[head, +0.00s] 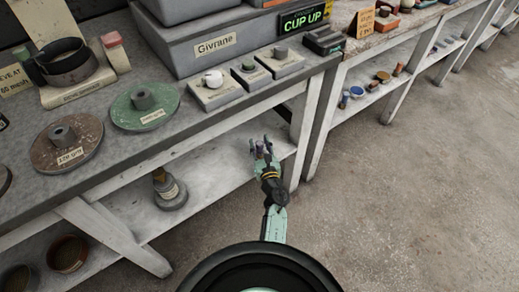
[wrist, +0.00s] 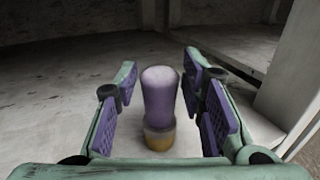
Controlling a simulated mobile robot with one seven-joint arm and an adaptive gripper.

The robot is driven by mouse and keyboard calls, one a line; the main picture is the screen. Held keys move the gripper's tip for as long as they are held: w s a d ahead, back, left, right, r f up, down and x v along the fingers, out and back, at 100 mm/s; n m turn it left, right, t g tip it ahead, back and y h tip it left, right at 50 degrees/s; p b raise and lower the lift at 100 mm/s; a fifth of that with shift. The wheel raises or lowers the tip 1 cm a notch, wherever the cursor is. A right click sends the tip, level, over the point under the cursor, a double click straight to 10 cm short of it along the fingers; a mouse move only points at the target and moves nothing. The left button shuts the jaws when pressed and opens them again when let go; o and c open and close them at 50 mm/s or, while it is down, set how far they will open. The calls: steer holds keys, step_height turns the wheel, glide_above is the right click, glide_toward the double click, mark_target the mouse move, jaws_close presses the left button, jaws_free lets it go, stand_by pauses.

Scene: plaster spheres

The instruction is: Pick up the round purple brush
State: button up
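The worktop overhangs the lower shelf (head: 215,180). A white leg (wrist: 295,75) stands close on the right in the wrist view. A bottle (head: 165,185) on a round base stands on the shelf to the left. Open floor (head: 400,200) lies to the right.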

jaws_close()
stand_by(0.4)
